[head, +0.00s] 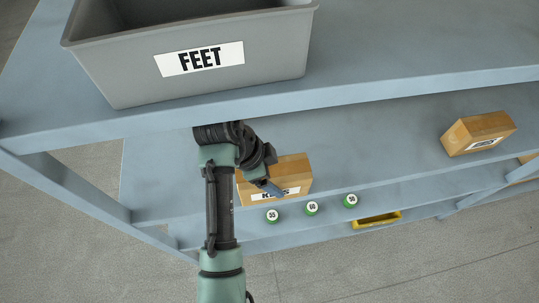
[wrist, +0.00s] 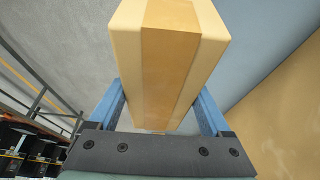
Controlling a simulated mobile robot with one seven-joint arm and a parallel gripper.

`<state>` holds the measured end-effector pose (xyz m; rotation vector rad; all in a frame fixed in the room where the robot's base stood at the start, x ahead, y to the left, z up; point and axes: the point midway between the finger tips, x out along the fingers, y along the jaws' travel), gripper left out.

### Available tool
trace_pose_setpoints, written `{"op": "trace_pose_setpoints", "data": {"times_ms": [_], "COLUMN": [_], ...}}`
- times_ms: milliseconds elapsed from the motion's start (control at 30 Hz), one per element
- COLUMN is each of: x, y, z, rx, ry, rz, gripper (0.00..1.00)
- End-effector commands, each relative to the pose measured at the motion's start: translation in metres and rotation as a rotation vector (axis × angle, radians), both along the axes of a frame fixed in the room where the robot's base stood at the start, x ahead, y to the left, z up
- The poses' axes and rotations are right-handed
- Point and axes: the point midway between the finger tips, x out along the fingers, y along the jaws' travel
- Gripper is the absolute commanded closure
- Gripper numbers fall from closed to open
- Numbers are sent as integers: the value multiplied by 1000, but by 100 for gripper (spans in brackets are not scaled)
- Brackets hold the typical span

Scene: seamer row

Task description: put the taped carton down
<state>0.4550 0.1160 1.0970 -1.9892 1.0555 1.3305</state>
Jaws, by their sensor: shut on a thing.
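In the wrist view the taped carton (wrist: 170,60), pale cardboard with a darker tan tape band down its middle, sits between the two blue fingers of my gripper (wrist: 160,100). My gripper is shut on it. In the head view my gripper (head: 271,187) is at the middle shelf, in front of a brown box (head: 292,169) with a white label partly covered by a finger. I cannot tell the held carton apart from this box there. What lies under the carton is hidden.
A grey bin marked FEET (head: 112,65) stands on the upper shelf (head: 420,70). Another labelled brown box (head: 478,133) is at the right of the middle shelf (head: 375,145), with clear room between. Green round items (head: 312,208) and a yellow tray (head: 377,221) are lower. A brown surface (wrist: 285,110) is close right.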

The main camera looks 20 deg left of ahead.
Motion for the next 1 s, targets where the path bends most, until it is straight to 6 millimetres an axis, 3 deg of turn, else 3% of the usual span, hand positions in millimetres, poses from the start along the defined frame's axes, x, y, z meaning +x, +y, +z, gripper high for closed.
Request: {"op": "trace_pose_setpoints", "data": {"times_ms": [533,700,1000], "x": [40,38,39], "y": [27,25,26], "z": [3,-12,-15], "rx": [0,-1,1], "ry": [-2,-1,-3], "rz": [0,-1,-1], "gripper": [100,100,100]}}
